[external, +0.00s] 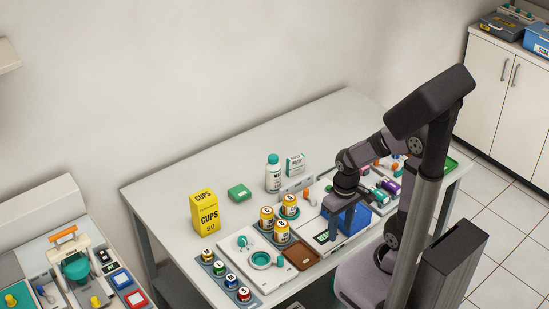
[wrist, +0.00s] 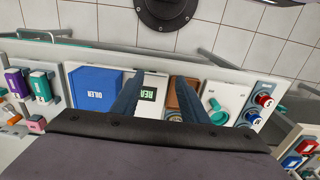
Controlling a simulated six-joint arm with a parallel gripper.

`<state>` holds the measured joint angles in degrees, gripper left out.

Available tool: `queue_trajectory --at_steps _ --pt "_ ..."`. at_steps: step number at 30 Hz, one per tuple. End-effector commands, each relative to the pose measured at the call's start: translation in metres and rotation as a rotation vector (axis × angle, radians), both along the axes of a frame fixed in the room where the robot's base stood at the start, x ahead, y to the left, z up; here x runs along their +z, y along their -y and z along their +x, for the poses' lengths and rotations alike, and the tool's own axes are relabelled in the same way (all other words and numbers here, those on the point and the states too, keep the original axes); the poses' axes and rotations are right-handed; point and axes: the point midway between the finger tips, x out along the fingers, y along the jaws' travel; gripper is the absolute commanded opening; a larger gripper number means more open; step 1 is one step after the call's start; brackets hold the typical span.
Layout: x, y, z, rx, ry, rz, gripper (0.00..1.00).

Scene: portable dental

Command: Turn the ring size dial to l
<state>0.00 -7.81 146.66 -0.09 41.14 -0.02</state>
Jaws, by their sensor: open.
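A white panel (external: 240,262) near the table's front edge carries a teal-and-white round fitting (external: 261,260), which looks like a dial, with a small teal knob (external: 242,241) beside it. In the wrist view a teal knob (wrist: 216,113) shows on the white panel, right of my gripper. I cannot read any size letters or a pointer setting. My gripper (external: 341,222) is open and empty, pointing down near the blue box, to the right of the panel. In the wrist view its two fingers (wrist: 157,95) are spread apart, with a white box bearing a dark label between them.
The blue box (external: 357,219), white labelled box (external: 322,238) and brown tray (external: 303,253) lie near my gripper. Several yellow-labelled jars (external: 282,231) stand behind the panel. A strip with several coloured-cap pieces (external: 227,280) lies left of it. A yellow cups box (external: 206,211) stands farther back.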

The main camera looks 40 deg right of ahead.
Motion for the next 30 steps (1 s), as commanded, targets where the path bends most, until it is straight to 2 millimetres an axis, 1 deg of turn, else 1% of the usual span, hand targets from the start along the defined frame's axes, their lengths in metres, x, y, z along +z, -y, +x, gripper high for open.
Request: queue_trajectory --at_steps 2,5,8,11,12,14,15,17,18,20,21,25,27,30 --pt "0.001 -0.001 0.003 0.003 0.000 0.000 0.41" --pt "0.003 -0.004 0.014 0.013 -0.001 0.000 0.41" --pt "0.007 -0.012 0.035 0.032 -0.001 0.000 0.41" --pt "0.011 -0.027 0.066 0.061 -0.002 0.000 0.41" --pt "0.012 -0.034 0.081 0.074 -0.001 0.000 0.41" --pt "0.013 -0.048 0.104 0.096 -0.003 0.000 0.41" --pt "0.013 -0.058 0.119 0.111 -0.003 0.000 0.41" --pt "0.011 -0.075 0.141 0.133 -0.004 0.000 0.41" --pt "0.010 -0.087 0.154 0.148 -0.005 0.000 0.41" --pt "0.006 -0.105 0.172 0.170 -0.004 0.000 0.41" --pt "0.003 -0.118 0.183 0.183 -0.004 0.000 0.41" --pt "-0.007 -0.153 0.209 0.221 -0.004 0.000 0.41" --pt "-0.012 -0.168 0.219 0.235 -0.003 0.000 0.41" --pt "-0.017 -0.184 0.227 0.250 -0.002 0.000 0.41"
